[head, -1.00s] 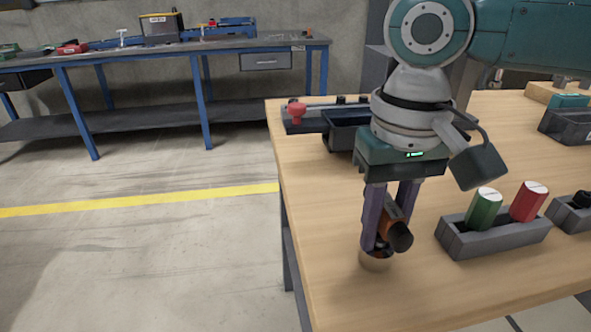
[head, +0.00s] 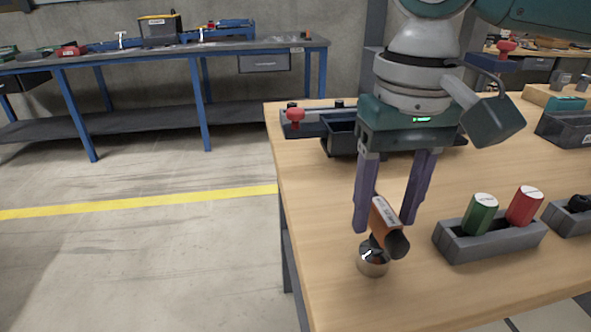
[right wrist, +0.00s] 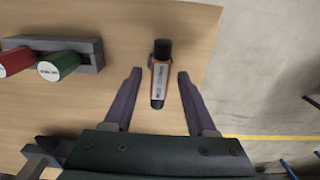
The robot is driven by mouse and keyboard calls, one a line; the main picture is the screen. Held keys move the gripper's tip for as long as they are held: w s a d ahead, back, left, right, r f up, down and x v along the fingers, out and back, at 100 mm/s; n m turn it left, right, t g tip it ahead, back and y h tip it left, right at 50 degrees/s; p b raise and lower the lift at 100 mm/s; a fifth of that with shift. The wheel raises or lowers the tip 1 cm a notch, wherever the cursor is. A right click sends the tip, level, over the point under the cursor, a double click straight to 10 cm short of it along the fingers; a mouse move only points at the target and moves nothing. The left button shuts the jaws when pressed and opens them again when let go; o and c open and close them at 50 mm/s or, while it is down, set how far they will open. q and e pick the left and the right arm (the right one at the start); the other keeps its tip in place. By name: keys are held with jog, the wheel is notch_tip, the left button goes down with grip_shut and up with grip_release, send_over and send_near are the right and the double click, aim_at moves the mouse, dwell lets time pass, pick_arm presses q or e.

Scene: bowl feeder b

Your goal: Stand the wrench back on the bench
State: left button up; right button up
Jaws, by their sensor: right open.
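The wrench shows as a short tool with an orange, labelled body and black ends (head: 384,215). In the head view it leans, its dark end toward the lower right. A shiny round metal part (head: 373,262) shows at its lower end, on the bench (head: 330,235) near the left edge. In the right wrist view the wrench (right wrist: 160,78) lies between the fingers, with a gap on each side. My right gripper (head: 384,226) points down, open, with its purple fingers on either side of the wrench. My left gripper is out of view.
A grey holder (head: 485,246) with a green and a red cylinder stands to the right. A dark bin (head: 342,138) and a rail with a red knob (head: 295,114) are behind. Bare bench lies in front.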

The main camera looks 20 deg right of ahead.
notch_tip(320, 180, up, 8)
jog(key=shift+f+p, duration=0.2)
jog(key=shift+p, duration=0.3)
jog(key=s+a+f+n+t+y, duration=0.25)
jog(key=s+a+f+n, duration=0.3)
jog(key=a+f, duration=0.45)
jog(key=s+d+f+t+h, duration=0.1)
jog(key=s+d+f+h, duration=0.1)
jog(key=s+d, duration=0.5)
jog(key=s+m, duration=0.1)
jog(key=s, duration=0.2)
jog(key=shift+s, duration=0.2)
